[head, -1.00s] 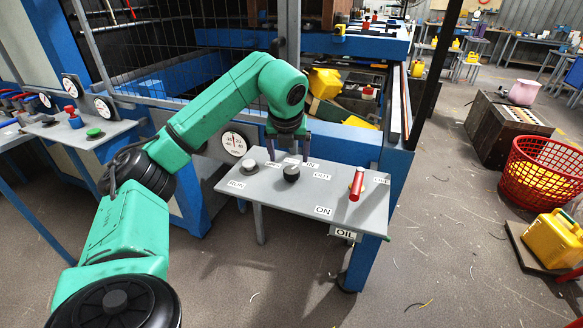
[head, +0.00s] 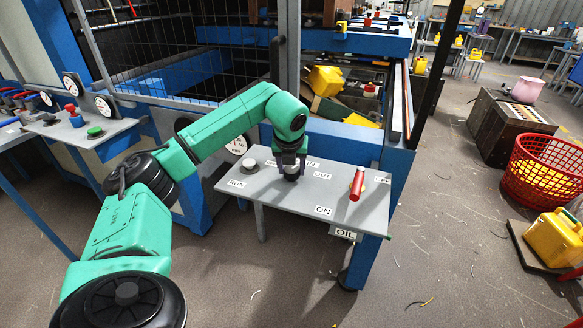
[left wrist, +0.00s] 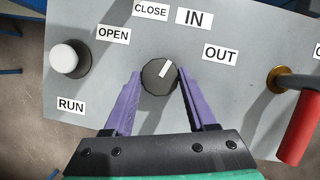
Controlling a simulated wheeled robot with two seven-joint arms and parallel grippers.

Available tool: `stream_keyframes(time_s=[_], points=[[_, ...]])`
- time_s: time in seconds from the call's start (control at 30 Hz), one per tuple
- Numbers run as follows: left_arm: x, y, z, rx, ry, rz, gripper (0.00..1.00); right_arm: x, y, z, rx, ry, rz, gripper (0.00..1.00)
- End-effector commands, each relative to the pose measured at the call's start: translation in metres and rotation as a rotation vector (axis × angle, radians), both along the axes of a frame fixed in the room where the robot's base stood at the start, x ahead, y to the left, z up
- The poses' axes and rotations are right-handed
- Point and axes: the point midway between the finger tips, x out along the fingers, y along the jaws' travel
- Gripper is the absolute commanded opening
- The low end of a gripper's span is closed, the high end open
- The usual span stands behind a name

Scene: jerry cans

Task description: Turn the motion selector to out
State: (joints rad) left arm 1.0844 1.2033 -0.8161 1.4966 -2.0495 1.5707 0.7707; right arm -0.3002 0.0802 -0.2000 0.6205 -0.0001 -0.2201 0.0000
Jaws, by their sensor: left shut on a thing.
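The motion selector is a dark round knob with a white pointer mark (left wrist: 159,77). In the left wrist view its mark points up and slightly right, toward the IN label (left wrist: 194,18). The OUT label (left wrist: 220,53) is to its right. My left gripper (head: 291,172) is over the knob in the head view. In the left wrist view its two purple fingers (left wrist: 159,84) stand on either side of the knob, shut on it. In the head view the gripper hides most of the knob. My right gripper is in neither view.
On the grey panel (head: 265,198), a white RUN button (left wrist: 67,57) is left of the knob. A red-handled lever (head: 356,186) stands to the right. A wire mesh fence is behind the panel. A red basket (head: 545,170) stands on the floor at right.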

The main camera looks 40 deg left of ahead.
Motion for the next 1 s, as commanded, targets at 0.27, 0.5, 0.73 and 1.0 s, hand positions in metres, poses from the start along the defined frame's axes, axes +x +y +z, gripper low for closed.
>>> stream_keyframes(time_s=[0.27,0.5,0.73,1.0], points=[[-0.0007,0.0011,-0.0003,0.000,0.001,-0.080,0.01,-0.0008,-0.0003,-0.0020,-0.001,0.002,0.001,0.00],[-0.0010,0.0025,0.0000,-0.001,0.000,-0.244,0.01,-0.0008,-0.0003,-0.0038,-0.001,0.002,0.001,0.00],[-0.0012,0.0038,0.0007,-0.001,-0.001,-0.431,0.01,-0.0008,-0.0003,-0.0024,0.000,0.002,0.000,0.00],[-0.0010,0.0050,0.0018,0.000,-0.002,-0.607,0.01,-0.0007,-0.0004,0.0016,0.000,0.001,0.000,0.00]])
